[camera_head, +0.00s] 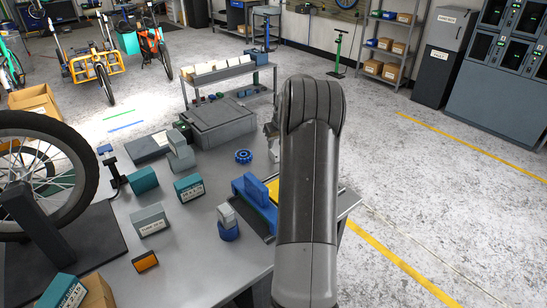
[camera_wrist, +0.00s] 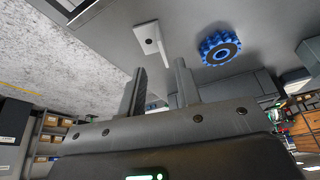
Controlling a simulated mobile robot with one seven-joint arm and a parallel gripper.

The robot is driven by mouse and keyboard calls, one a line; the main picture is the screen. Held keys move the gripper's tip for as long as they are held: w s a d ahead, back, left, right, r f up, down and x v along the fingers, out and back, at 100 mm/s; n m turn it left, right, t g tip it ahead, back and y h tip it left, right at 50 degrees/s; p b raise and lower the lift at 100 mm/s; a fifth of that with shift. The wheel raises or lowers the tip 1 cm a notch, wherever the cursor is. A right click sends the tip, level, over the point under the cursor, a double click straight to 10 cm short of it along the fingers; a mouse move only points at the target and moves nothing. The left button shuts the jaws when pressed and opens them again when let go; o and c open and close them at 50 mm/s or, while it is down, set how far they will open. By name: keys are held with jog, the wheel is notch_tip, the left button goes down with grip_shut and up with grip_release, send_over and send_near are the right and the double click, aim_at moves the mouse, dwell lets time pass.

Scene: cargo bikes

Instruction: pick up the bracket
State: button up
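The bracket (camera_wrist: 147,37) looks like a pale grey angled plate with a small dark hole. In the wrist view it lies on the grey table at top centre, just beyond my fingertips. My gripper (camera_wrist: 159,70) is open, its two dark fingers apart with a clear gap between them. The bracket's thin bent edge points toward that gap; I cannot tell whether it is between the fingers. In the head view my arm hides most of the gripper and the bracket's area.
A blue knobbed wheel (camera_head: 244,156) lies on the workbench (camera_head: 190,240) near the bracket; it also shows in the wrist view (camera_wrist: 219,47). A grey lidded case (camera_head: 218,123) stands behind it. A blue fixture (camera_head: 255,200), boxes and a bike wheel (camera_head: 85,190) crowd the bench.

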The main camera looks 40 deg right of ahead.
aim_at(272, 152)
jog(key=x, duration=0.7)
jog(key=shift+w+a+f, duration=0.1)
jog(key=shift+w+f, duration=0.1)
jog(key=shift+w, duration=0.25)
jog(key=shift+c, duration=0.3)
grip_shut()
